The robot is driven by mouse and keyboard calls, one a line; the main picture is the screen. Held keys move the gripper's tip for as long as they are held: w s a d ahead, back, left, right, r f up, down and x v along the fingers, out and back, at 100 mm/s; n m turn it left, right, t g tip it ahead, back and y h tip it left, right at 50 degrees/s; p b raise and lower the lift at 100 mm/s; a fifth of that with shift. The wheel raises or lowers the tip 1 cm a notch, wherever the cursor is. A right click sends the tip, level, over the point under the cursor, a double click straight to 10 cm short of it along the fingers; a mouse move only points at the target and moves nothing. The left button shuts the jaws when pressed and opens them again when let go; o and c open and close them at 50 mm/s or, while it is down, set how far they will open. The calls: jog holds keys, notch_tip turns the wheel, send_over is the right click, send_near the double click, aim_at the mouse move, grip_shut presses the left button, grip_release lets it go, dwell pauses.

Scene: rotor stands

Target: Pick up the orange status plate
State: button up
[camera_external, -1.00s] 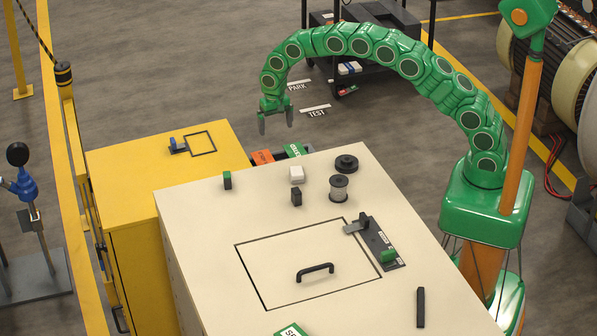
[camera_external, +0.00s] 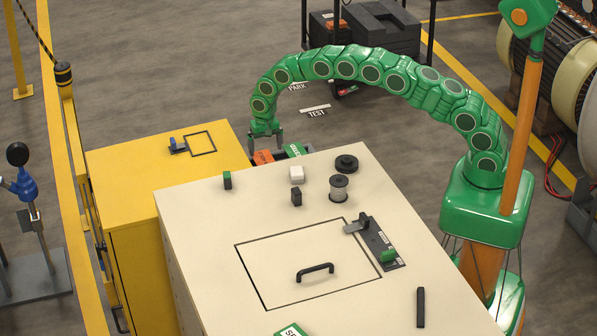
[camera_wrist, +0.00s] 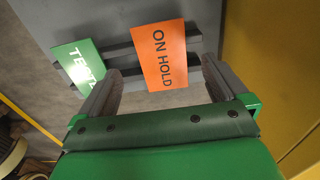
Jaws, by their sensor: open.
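The orange status plate (camera_wrist: 161,58), lettered "ON HOLD", shows ahead of and between my fingers in the wrist view. It rests against dark rack bars beside a green plate (camera_wrist: 78,63) lettered in white. My gripper (camera_wrist: 159,82) is open and empty, its two dark fingers to the left and right of the orange plate's lower end. In the external view, the orange plate (camera_external: 263,157) is partly hidden behind the cream cabinet, with my gripper (camera_external: 266,144) just above it. I cannot tell whether a finger touches it.
The cream cabinet (camera_external: 200,237) stands in front of the rack, and the yellow cabinet (camera_external: 120,175) is to its left. The dark rack (camera_wrist: 120,50) holds both plates. Small objects and a handled hatch are on the cream top. Open floor lies behind.

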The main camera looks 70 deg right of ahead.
aim_at(265, 162)
notch_tip(265, 162, down, 5)
jog(key=shift+a+r, duration=0.15)
jog(key=shift+r, duration=0.05)
jog(key=shift+c, duration=0.5)
jog(key=c, duration=1)
